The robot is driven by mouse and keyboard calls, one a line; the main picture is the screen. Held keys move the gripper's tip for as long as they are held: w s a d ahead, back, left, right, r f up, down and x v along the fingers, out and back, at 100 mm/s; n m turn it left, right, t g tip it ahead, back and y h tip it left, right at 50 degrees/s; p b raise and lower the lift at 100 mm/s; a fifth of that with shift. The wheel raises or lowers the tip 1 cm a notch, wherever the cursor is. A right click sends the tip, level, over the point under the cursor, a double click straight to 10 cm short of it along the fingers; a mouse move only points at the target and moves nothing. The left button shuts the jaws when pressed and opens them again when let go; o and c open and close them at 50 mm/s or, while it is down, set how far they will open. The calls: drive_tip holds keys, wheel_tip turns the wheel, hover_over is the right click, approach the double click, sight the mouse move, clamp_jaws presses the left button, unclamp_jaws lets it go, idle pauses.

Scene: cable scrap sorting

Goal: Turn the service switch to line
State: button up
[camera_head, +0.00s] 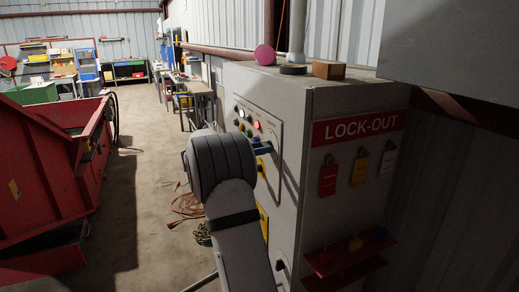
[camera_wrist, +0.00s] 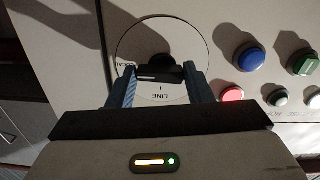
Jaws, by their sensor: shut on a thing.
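The service switch (camera_wrist: 158,72) has a black handle on a round pale plate (camera_wrist: 150,32); it shows in the wrist view. The handle lies crosswise in that picture, between the two blue-grey fingers of my gripper (camera_wrist: 160,78). The gripper is shut on the handle. Another word, partly hidden, is at the plate's left side. I cannot tell which label the handle points to. In the head view my gripper (camera_head: 263,148) is at the cabinet's front panel, and my arm hides much of it.
Coloured buttons, among them a blue one (camera_wrist: 250,57) and a red one (camera_wrist: 231,95), sit close right of the switch in the wrist view. The grey cabinet (camera_head: 300,110) carries a LOCK-OUT board with padlocks. A red container (camera_head: 50,165) stands left; cables (camera_head: 188,207) lie on the floor.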

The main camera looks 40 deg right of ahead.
drive_tip(key=shift+n+b, duration=0.4)
drive_tip(key=shift+b, duration=0.05)
drive_tip(key=shift+c, duration=0.4)
drive_tip(key=n, duration=0.4)
drive_tip(key=n+b, duration=0.1)
drive_tip(key=n, duration=0.7)
drive_tip(key=shift+r+n+b, duration=0.35)
drive_tip(key=shift+n+b, duration=0.05)
drive_tip(key=n+p, duration=0.2)
drive_tip(key=n, duration=0.2)
drive_tip(key=shift+w, duration=0.1)
drive_tip(key=shift+n, duration=0.3)
drive_tip(key=o, duration=1)
drive_tip(key=shift+f, duration=0.1)
